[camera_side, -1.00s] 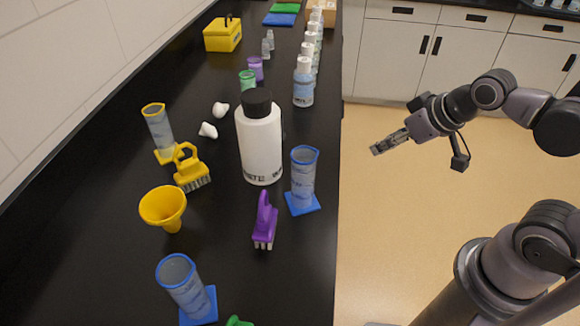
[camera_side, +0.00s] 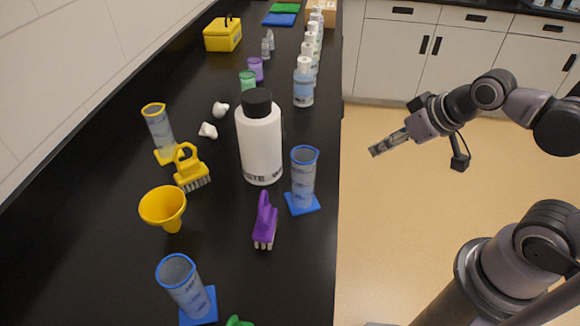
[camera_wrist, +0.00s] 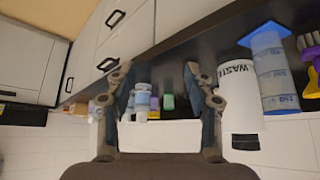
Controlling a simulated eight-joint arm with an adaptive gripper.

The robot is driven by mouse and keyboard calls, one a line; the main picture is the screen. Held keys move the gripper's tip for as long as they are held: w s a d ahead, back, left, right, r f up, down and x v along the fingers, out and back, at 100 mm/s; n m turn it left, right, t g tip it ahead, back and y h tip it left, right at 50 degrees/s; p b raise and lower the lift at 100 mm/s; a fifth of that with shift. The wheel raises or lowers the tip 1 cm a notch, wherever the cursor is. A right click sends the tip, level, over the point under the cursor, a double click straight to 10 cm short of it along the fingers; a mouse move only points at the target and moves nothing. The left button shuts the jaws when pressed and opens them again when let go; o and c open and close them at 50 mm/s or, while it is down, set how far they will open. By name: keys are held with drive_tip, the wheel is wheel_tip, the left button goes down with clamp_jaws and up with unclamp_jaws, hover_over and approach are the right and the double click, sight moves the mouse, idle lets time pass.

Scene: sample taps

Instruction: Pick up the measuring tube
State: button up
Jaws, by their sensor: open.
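Three clear measuring tubes stand upright on the black bench. One with a blue rim and foot (camera_side: 303,180) is near the right edge, beside the white bottle. Another blue one (camera_side: 186,288) is at the front. A yellow-rimmed one (camera_side: 159,130) is at the left. My gripper (camera_side: 374,150) is open and empty, right of the bench edge and apart from every tube. In the wrist view, its two fingers (camera_wrist: 158,72) are spread, and a blue-footed tube (camera_wrist: 270,66) shows at the right, outside them.
A white waste bottle (camera_side: 261,145) stands left of the nearest tube, with a purple brush (camera_side: 265,222) in front. A yellow funnel (camera_side: 164,207) and yellow brush (camera_side: 190,170) are farther left. Bottles (camera_side: 303,83) line the far right edge. Open floor lies under my gripper.

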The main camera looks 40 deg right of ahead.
wheel_tip(320, 180, up, 8)
drive_tip(key=m+t+y, duration=0.1)
drive_tip(key=m+t, duration=0.5)
drive_tip(key=m, duration=2.9)
hover_over(312, 163)
drive_tip(key=s, duration=0.5)
drive_tip(key=shift+w+f, duration=0.15)
drive_tip(key=shift+f, duration=0.85)
drive_tip(key=shift+w+f, duration=0.1)
drive_tip(key=shift+f, duration=0.85)
drive_tip(key=shift+w+d+f, duration=0.1)
drive_tip(key=shift+f, duration=0.15)
drive_tip(key=shift+x, duration=2.7)
drive_tip(key=shift+r+x, duration=0.2)
drive_tip(key=shift+x, duration=1.05)
drive_tip(key=shift+r+x, duration=0.15)
drive_tip(key=shift+x, duration=1.15)
